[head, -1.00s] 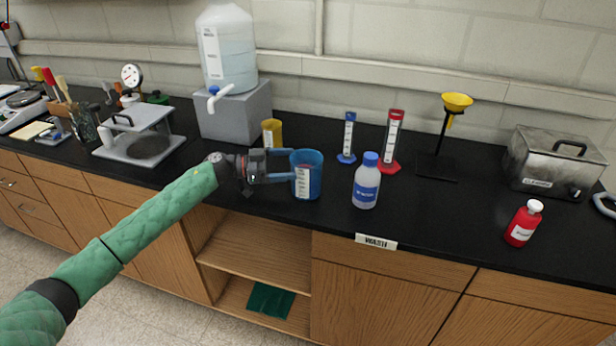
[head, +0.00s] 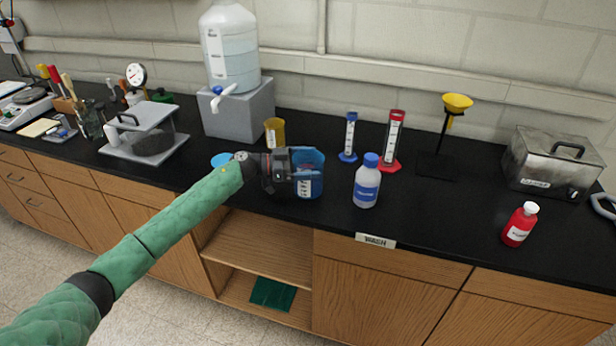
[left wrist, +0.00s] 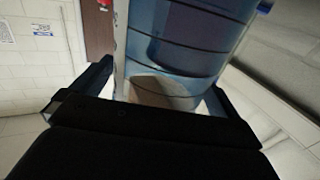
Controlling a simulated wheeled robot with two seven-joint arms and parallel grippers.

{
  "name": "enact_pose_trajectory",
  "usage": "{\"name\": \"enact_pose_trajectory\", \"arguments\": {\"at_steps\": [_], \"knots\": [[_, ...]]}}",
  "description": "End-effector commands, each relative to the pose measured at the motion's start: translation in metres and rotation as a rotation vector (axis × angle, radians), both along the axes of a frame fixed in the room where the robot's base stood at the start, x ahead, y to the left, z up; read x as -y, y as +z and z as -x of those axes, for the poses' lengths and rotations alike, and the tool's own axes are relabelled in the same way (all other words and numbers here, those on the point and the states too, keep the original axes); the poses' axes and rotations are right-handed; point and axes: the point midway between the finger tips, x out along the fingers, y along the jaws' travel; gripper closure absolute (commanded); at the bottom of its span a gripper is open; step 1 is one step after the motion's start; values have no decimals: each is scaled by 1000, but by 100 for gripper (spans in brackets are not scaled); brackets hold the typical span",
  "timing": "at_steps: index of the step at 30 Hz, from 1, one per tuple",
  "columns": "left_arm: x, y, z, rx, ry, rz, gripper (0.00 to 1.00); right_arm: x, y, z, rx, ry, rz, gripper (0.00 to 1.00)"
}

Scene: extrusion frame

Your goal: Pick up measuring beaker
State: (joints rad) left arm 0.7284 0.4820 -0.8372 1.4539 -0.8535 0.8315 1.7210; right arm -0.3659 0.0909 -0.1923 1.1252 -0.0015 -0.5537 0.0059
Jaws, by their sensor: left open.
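The blue measuring beaker (head: 311,186) stands upright near the counter's front, with a pale label on its side. My left gripper (head: 295,172) is at its left side, with the fingers reaching about the beaker and hiding part of it. In the left wrist view the translucent blue beaker (left wrist: 190,50) fills the space between the two spread fingers of the left gripper (left wrist: 158,88). The gripper is open; whether a finger touches the wall I cannot tell. A smaller yellow beaker (head: 275,131) stands just behind. My right gripper is not in view.
A white bottle with a blue cap (head: 367,182) stands close to the right. Blue (head: 349,136) and red (head: 392,142) cylinders stand behind it. A grey block (head: 240,112) bears a large water jug (head: 230,48).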

Motion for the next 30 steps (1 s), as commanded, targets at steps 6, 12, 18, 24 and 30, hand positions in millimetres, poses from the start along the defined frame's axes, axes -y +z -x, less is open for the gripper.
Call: {"name": "enact_pose_trajectory", "arguments": {"at_steps": [6, 12, 18, 24, 30], "knots": [[0, 0, 0, 0, 0, 0, 26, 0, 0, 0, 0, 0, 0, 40], [0, 0, 0, 0, 0, 0, 63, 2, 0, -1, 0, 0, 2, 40], [0, 1, 0, 0, 0, 1, 63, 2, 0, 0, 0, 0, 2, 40], [0, 3, 0, 1, 0, 1, 63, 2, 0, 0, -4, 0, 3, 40], [0, 11, 0, 2, 0, 1, 63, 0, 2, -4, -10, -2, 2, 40]]}}
